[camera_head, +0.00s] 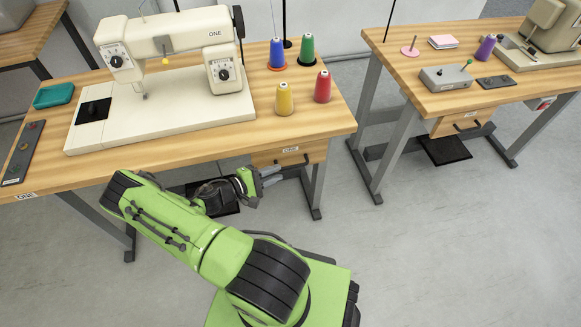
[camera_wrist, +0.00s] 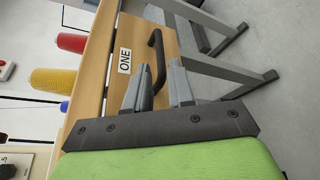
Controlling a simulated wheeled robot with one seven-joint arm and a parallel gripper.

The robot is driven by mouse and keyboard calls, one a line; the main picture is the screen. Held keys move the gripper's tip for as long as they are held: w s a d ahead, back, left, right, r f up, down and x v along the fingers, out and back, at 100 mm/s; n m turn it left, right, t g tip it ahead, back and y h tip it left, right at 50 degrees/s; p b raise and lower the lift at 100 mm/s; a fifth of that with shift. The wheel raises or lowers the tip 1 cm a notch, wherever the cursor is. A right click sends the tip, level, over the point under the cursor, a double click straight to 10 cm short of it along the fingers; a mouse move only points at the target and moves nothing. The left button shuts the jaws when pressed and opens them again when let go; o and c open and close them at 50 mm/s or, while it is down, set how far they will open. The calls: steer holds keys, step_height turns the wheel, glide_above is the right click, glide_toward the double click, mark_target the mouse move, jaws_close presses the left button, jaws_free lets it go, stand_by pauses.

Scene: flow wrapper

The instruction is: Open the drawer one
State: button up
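Drawer one is the wooden drawer (camera_head: 316,150) under the right end of the front table. It carries a "ONE" label (camera_head: 290,150), which also shows in the wrist view (camera_wrist: 124,61). Its dark bar handle (camera_wrist: 160,58) sticks out from the drawer front, which looks closed. My gripper (camera_head: 275,175) is just in front of the drawer, at the left part of the handle. In the wrist view my gripper (camera_wrist: 162,66) is open, its grey fingers apart. The lower part of the handle appears between them; contact cannot be told.
The front table (camera_head: 190,150) holds a sewing machine (camera_head: 170,45) and several thread spools, including a yellow one (camera_head: 284,99) and a red one (camera_head: 323,87). The floor (camera_head: 440,240) to the right is clear.

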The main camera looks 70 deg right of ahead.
mark_target(288, 168)
steer(key=b+x, duration=0.1)
steer(key=x, duration=0.6)
steer(key=shift+s+f, duration=0.1)
steer(key=shift+s, duration=0.05)
steer(key=shift+c, duration=0.3)
jaws_close()
